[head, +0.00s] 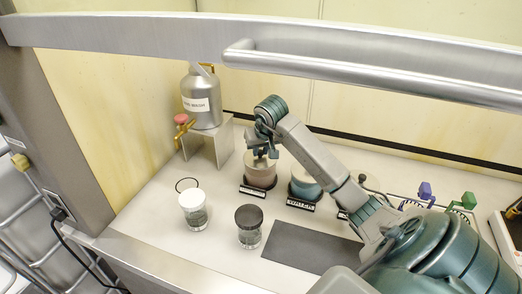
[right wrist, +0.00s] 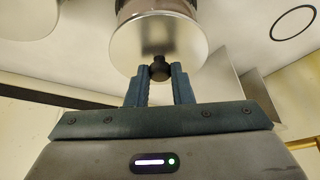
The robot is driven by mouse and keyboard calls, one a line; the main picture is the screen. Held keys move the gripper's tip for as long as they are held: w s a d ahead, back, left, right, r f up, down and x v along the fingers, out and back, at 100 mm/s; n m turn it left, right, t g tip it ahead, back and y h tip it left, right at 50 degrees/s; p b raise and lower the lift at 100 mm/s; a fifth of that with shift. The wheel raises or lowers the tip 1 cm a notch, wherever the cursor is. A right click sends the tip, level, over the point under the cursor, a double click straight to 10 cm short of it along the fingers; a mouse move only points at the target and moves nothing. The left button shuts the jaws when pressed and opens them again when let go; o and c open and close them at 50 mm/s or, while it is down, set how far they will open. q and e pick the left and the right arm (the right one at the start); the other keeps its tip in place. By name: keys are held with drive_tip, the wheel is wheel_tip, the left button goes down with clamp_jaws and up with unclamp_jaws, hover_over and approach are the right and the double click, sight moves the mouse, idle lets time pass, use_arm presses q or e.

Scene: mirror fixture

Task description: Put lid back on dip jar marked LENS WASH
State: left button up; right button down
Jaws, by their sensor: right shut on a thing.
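My right gripper (head: 264,147) is over the leftmost dip jar (head: 260,176), which has pinkish contents and a dark label plate whose text is too small to read surely. In the right wrist view the gripper (right wrist: 159,75) is shut on the black knob (right wrist: 159,68) of a round metal lid (right wrist: 160,38). The lid is at the jar's mouth; I cannot tell whether it touches the rim. A second dip jar (head: 304,187) with blue contents stands to the right, its plate seeming to read WATER. A third jar is partly hidden by my right arm. My left gripper is not in view.
A metal bottle (head: 201,97) stands on a metal stand (head: 208,141) at the back left. A steel bar (head: 370,77) crosses the top.

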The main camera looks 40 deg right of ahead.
drive_tip(key=c, duration=0.7)
unclamp_jaws()
drive_tip(key=shift+r, duration=0.15)
drive_tip(key=shift+r+p, duration=1.75)
drive_tip(key=shift+r, duration=1.65)
clamp_jaws()
